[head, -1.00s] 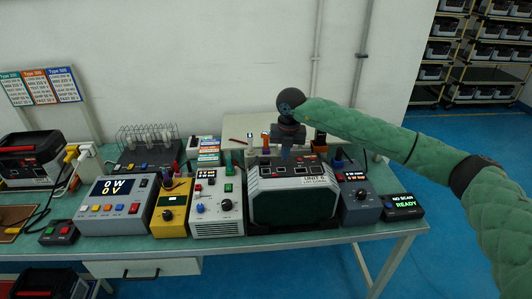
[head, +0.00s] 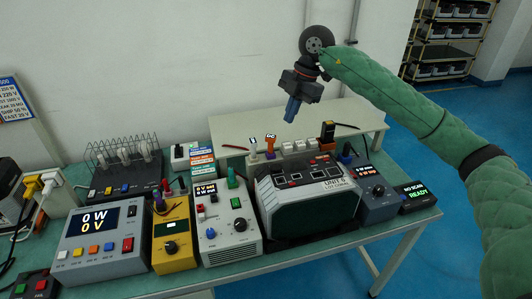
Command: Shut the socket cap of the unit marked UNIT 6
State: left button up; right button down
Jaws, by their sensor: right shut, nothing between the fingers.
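The unit marked UNIT 6 (head: 322,212) stands upright on the bench, a grey and black box with a dark green front and a control panel on its sloped upper face. Its label shows at the upper right of its front. The socket cap is too small to make out, so I cannot tell whether it is open or shut. My right gripper (head: 291,112) is shut and empty, pointing down in the air above and behind the unit's top, apart from it. My left gripper is not in view.
A grey power meter (head: 103,238), a yellow tester (head: 171,236) and a white tester (head: 229,222) stand left of the unit. A pale raised shelf (head: 225,133) lies behind.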

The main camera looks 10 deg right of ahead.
jog(key=a+m, duration=0.1)
jog(key=m, duration=0.1)
jog(key=m+p, duration=0.4)
send_over(277, 169)
jog(key=w+d, duration=0.1)
jog(key=shift+g, duration=0.4)
notch_tip(277, 169, down, 9)
jog(key=shift+w+d+r, duration=0.1)
jog(key=f+p, duration=0.2)
jog(key=f, duration=0.1)
jog(key=shift+s+f, duration=0.2)
jog(key=shift+s, duration=0.2)
jog(key=shift+s+f+p, duration=0.1)
jog(key=shift+f+p, duration=0.25)
jog(key=shift+f, duration=0.2)
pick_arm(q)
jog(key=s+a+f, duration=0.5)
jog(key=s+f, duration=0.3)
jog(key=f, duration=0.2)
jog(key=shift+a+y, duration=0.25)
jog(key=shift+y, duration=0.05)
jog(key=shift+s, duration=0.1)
